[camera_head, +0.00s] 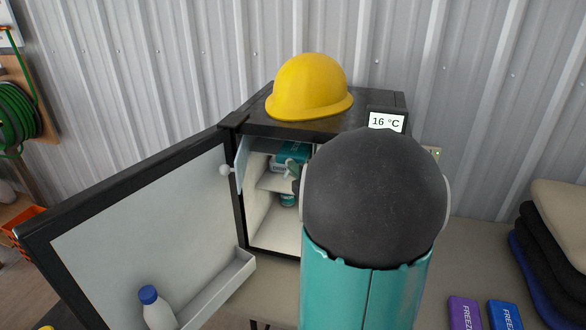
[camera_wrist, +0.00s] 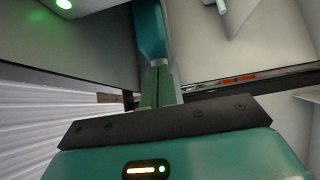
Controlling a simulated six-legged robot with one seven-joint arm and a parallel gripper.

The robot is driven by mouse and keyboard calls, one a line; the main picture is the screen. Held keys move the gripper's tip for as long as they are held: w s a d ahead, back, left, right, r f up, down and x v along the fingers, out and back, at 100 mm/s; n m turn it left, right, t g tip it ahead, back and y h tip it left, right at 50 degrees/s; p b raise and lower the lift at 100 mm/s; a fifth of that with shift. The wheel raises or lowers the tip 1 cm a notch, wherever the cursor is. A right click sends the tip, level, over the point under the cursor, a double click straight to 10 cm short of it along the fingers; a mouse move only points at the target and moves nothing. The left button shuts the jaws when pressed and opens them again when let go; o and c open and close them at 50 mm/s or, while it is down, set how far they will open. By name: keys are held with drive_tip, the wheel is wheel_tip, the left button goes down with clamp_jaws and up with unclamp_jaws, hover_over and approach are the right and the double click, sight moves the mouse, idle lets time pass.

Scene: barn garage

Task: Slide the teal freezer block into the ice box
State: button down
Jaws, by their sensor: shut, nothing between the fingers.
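The teal freezer block (camera_head: 292,152) shows in the head view in the upper compartment of the open fridge, which appears to be the ice box (camera_head: 257,160). It seems to lie inside, partly hidden behind my arm and gripper, so I cannot tell how deep it sits. The pale ice-box flap (camera_head: 242,163) with a round white knob stands open at the left. My gripper (camera_head: 292,170) is at the compartment's mouth, in front of the block, mostly hidden by my arm. In the wrist view my gripper (camera_wrist: 153,35) is shut and empty, with pale walls around it.
The fridge door (camera_head: 145,235) is swung wide open to the left, with a blue-capped bottle (camera_head: 155,306) in its rack. Another teal item (camera_head: 288,198) is below the shelf. A yellow hard hat (camera_head: 310,87) is on top. Purple (camera_head: 464,313) and blue (camera_head: 504,315) freezer blocks lie at the right.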

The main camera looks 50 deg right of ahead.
sight(297, 148)
drive_tip(key=shift+w, duration=0.15)
drive_tip(key=shift+w+r, duration=0.1)
drive_tip(key=shift+w+d, duration=0.3)
drive_tip(key=shift+d, duration=0.3)
drive_tip(key=shift+w+d, duration=0.25)
drive_tip(key=shift+d, duration=0.4)
drive_tip(key=shift+w+d, duration=0.3)
drive_tip(key=shift+d, duration=0.3)
drive_tip(key=shift+a, duration=0.1)
